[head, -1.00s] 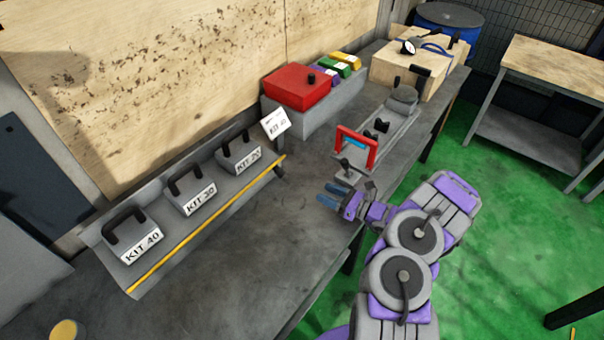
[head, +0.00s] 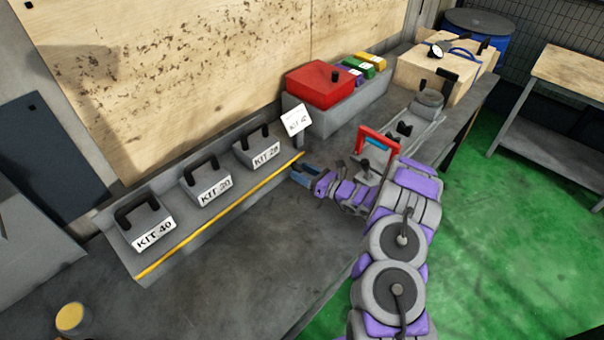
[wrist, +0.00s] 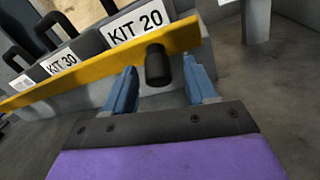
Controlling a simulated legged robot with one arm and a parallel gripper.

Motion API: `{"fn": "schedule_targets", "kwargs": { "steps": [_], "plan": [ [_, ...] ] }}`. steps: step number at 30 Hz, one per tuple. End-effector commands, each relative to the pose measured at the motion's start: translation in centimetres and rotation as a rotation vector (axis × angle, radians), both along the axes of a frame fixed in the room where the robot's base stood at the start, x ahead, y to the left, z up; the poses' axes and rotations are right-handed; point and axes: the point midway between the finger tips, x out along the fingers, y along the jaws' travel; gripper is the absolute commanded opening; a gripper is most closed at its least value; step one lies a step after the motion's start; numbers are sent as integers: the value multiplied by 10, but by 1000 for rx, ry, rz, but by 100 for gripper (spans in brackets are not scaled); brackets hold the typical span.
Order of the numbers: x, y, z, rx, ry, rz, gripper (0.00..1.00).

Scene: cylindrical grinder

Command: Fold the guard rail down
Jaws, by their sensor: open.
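The guard rail (head: 221,216) is a long yellow bar along the front of the grey kit rack. It stands in front of the lower parts of the kit boxes. In the wrist view the rail (wrist: 95,72) crosses the picture at a slant, and a black knob (wrist: 157,66) sticks out from it near its right end. My gripper (head: 296,174) is by the rail's right end in the head view. In the wrist view its two blue fingers are apart, with the knob showing between them. I cannot tell whether either finger touches it.
Grey kit boxes with black handles, labelled KIT 40 (head: 147,222), KIT 30 and KIT 20 (head: 260,150), sit behind the rail. A white sign (head: 296,121) stands at the rack's right end. A red frame (head: 378,141) is beside my arm. The bench front is clear.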

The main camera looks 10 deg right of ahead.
Motion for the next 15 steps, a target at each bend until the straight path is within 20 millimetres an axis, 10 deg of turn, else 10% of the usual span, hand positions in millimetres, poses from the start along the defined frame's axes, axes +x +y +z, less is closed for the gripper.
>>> {"fn": "schedule_targets", "kwargs": {
  "steps": [15],
  "plan": [
    [5, 5, 0, 2, 1, 0, 46]
  ]
}}
